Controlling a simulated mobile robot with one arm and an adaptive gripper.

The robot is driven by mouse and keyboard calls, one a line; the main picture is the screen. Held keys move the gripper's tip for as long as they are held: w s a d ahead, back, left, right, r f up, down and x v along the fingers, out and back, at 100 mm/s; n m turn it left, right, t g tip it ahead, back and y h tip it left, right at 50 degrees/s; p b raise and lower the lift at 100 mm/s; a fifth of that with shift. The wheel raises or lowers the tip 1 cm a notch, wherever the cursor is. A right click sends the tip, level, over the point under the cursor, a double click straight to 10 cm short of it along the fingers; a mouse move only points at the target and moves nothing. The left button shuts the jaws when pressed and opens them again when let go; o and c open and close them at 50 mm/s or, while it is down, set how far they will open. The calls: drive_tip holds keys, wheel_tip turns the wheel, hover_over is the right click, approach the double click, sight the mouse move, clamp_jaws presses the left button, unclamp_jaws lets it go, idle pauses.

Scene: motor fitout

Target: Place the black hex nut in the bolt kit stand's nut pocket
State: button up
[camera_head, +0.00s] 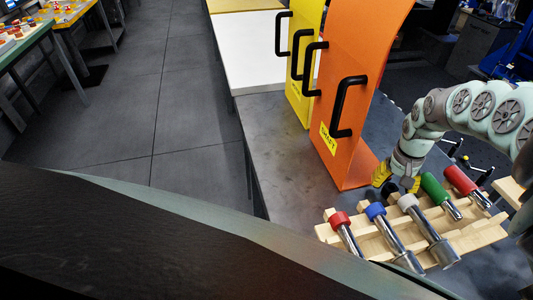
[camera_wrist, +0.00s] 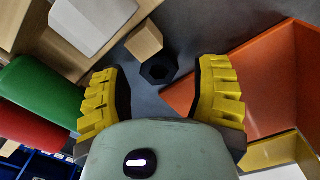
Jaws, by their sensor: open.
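In the head view my gripper (camera_head: 386,182) is low over the table, between the orange panel and the wooden rack; the nut is not clearly distinguishable there.
A wooden rack (camera_head: 470,238) holds several metal rods with red, blue, grey and green ends, close to my gripper. An upright orange panel (camera_head: 350,60) with black handles stands to its left, a yellow panel (camera_head: 303,80) behind. Bare table (camera_head: 275,150) lies left of the panels.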

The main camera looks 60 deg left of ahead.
sight(390, 188)
wheel_tip(390, 188, up, 10)
drive_tip(key=p, duration=0.3)
drive_tip(key=shift+r, duration=0.25)
